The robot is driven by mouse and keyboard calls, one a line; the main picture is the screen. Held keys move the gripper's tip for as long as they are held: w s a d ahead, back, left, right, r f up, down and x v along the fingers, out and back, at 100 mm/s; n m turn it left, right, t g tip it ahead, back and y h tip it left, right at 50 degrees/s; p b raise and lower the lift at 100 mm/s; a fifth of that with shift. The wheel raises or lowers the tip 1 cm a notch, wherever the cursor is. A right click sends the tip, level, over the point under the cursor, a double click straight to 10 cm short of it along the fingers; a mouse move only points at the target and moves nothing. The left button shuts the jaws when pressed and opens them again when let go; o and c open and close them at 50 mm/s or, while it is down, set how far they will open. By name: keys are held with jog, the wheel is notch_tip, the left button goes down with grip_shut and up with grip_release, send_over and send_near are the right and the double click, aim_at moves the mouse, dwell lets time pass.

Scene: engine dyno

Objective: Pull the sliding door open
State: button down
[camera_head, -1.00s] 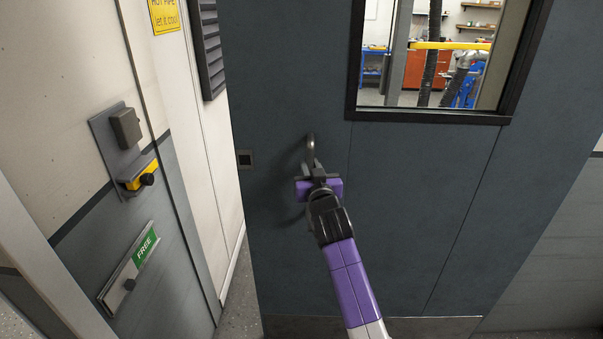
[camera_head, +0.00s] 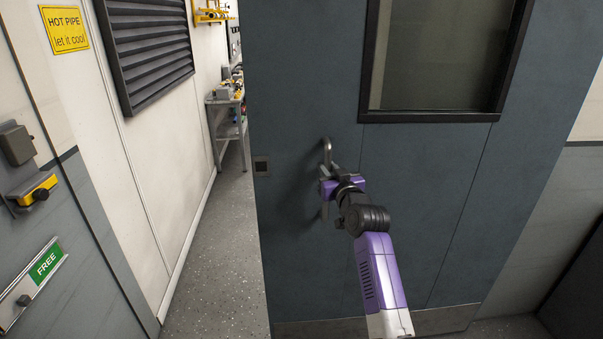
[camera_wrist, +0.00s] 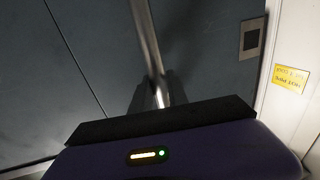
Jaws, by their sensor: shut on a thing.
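The sliding door (camera_head: 300,250) is a dark blue-grey panel with a framed window (camera_head: 440,60). A wide gap stands open between its left edge and the wall at left. The metal bar handle (camera_head: 327,150) stands on the door near that edge. My gripper (camera_head: 327,180) is shut on the handle; its purple body hides the handle's middle. In the wrist view the handle (camera_wrist: 149,45) runs down between the two dark fingers (camera_wrist: 156,100). The square latch plate (camera_wrist: 252,38) shows beside the door's edge.
Through the gap I see speckled floor (camera_head: 215,260), a grey workbench (camera_head: 228,120) and a louvred vent (camera_head: 148,45) on the wall. A yellow sign (camera_head: 64,29), a yellow latch (camera_head: 35,190) and a green FREE sign (camera_head: 46,263) are at left.

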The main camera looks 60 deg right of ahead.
jog(key=s+d+b, duration=0.2)
jog(key=s+d, duration=0.2)
jog(key=s, duration=0.1)
jog(key=s+d+b, duration=0.3)
jog(key=s+d, duration=0.1)
jog(key=s, duration=0.1)
jog(key=s+d+b, duration=0.3)
jog(key=s+d, duration=0.1)
jog(key=s, duration=0.2)
jog(key=shift+d, duration=0.2)
jog(key=c, duration=1.3)
grip_release()
jog(key=shift+d, duration=0.1)
jog(key=b, duration=0.1)
send_near(386, 158)
jog(key=v, duration=0.3)
jog(key=shift+s, duration=0.1)
